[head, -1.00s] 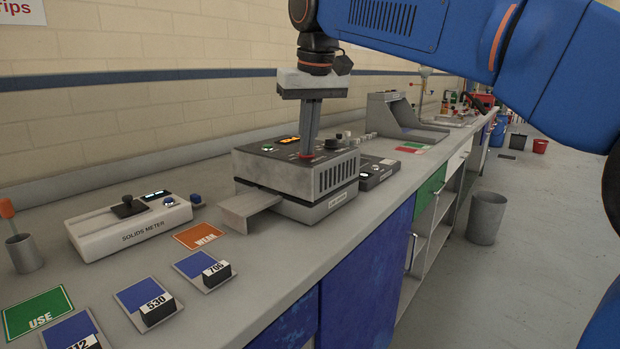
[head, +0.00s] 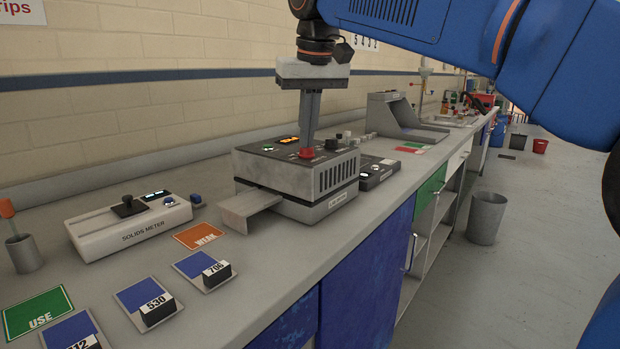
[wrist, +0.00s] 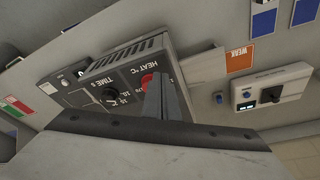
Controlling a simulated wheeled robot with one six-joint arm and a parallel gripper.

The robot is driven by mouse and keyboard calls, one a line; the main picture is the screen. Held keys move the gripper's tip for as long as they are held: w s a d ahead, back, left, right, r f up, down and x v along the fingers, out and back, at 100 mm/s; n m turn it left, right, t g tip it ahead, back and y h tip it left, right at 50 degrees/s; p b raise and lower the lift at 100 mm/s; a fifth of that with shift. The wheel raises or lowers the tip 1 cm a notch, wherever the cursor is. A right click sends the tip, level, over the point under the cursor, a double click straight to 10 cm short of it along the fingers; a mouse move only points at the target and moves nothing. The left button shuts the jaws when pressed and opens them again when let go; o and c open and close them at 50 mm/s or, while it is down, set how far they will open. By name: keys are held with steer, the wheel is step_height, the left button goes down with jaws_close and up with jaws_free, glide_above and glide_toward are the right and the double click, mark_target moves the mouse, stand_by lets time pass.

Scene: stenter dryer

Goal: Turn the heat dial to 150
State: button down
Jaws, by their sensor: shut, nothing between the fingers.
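The lab dryer (head: 295,180) is a grey box on the bench in the head view, with dials on its top panel. Its red heat dial (head: 307,153) sits on that panel; it also shows in the wrist view (wrist: 147,81) beside the "HEAT °C" label. The dial's pointer and most scale numbers are hidden or too small to read. My gripper (head: 309,144) is shut and empty, pointing down over the red dial. In the wrist view its fingers (wrist: 162,90) cover part of the dial. I cannot tell whether the tips touch it.
The black time knob (head: 331,144) is close to the right of the heat dial. A lit orange display (head: 289,140) is too small to read. A metal tray (head: 247,207) sticks out in front of the dryer. The solids meter (head: 130,228) and colour cards (head: 200,236) lie left.

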mark_target(315, 160)
steer(key=v, duration=0.2)
steer(key=w+v, duration=0.1)
steer(key=v, duration=0.1)
steer(key=shift+a+r, duration=0.15)
steer(key=shift+w+d+f, duration=0.15)
steer(key=shift+d+f, duration=0.1)
steer(key=shift+f, duration=0.75)
steer(key=shift+w+d+f, duration=0.2)
steer(key=shift+d+f, duration=0.05)
steer(key=shift+f, duration=0.75)
steer(key=shift+w+d+f, duration=0.15)
steer(key=shift+d+f, duration=0.1)
steer(key=shift+f, duration=0.75)
steer(key=shift+a, duration=0.15)
steer(key=shift+s, duration=0.35)
steer(key=w+v, duration=0.1)
steer(key=v, duration=0.4)
steer(key=shift+r, duration=0.6)
